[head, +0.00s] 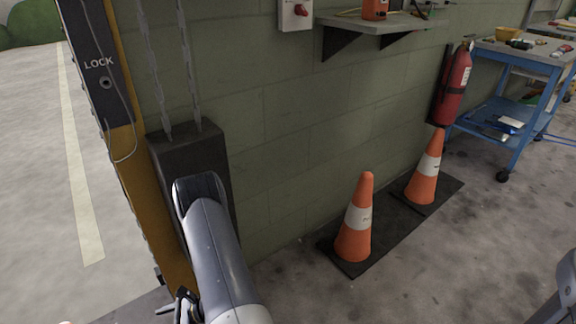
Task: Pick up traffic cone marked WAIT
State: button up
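Two orange traffic cones with white bands stand upright on a dark mat (398,220) by the green wall. The nearer cone (354,246) is at the mat's left end, and the farther cone (422,188) is to its right and further back. Both bands seem to carry small lettering that is too small to read, so I cannot tell which is marked WAIT. What seems to be part of my gripper (180,307) shows at the bottom edge, left of my grey arm and well apart from both cones. Its fingers are not clear.
A red fire extinguisher (455,84) hangs on the wall behind the farther cone. A blue cart (512,62) with tools stands at the right. A shelf (372,24) juts from the wall above the cones. A yellow post (128,150) stands left.

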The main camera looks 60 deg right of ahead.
aim_at(419, 193)
jog(key=l+z, duration=0.1)
jog(key=z, duration=3.05)
